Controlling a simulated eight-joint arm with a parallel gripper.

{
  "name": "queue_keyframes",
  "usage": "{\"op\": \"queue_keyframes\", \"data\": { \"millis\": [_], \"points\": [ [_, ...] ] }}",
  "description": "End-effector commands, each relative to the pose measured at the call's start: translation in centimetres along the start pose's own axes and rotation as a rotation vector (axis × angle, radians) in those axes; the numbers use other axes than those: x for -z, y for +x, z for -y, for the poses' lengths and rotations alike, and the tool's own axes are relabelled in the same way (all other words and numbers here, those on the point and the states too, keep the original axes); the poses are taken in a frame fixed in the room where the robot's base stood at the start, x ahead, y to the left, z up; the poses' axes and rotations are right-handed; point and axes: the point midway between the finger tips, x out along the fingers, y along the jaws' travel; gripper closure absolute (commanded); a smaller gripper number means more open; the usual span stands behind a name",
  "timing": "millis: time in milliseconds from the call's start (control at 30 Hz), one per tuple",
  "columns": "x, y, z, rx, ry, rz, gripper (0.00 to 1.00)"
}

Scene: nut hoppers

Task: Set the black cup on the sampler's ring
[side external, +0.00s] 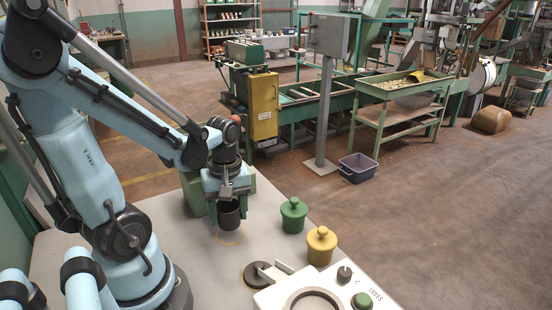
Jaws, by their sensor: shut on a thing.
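The black cup (229,217) is upright in my gripper (228,194), above a thin yellow circle (232,242) marked on the pale table. My gripper points down and is shut on the cup's upper part. I cannot tell whether the cup's base touches the table or hangs slightly above it. The sampler (350,278) is the white housing at the bottom of the picture.
A black lid-like piece (257,275) lies left of the sampler. A green lidded pot (293,215) and a yellow lidded pot (321,245) stand right of the cup. The sampler carries a black knob (344,274) and a green button (364,300). A blue-grey bin (360,168) is on the floor.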

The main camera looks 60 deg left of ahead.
Motion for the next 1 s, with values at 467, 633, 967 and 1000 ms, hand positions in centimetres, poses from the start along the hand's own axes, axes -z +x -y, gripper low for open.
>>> {"op": "queue_keyframes", "data": {
  "millis": [467, 633, 967, 1000],
  "points": [
    [0.0, 3.1, -0.1, 0.0, 0.0, 0.0, 0.75],
    [-0.1, 3.1, -0.1, 0.0, 0.0, 0.0, 0.75],
    [0.0, 3.4, -0.1, 0.0, 0.0, 0.0, 0.19],
    [0.0, 3.4, -0.1, 0.0, 0.0, 0.0, 0.15]
  ]
}}
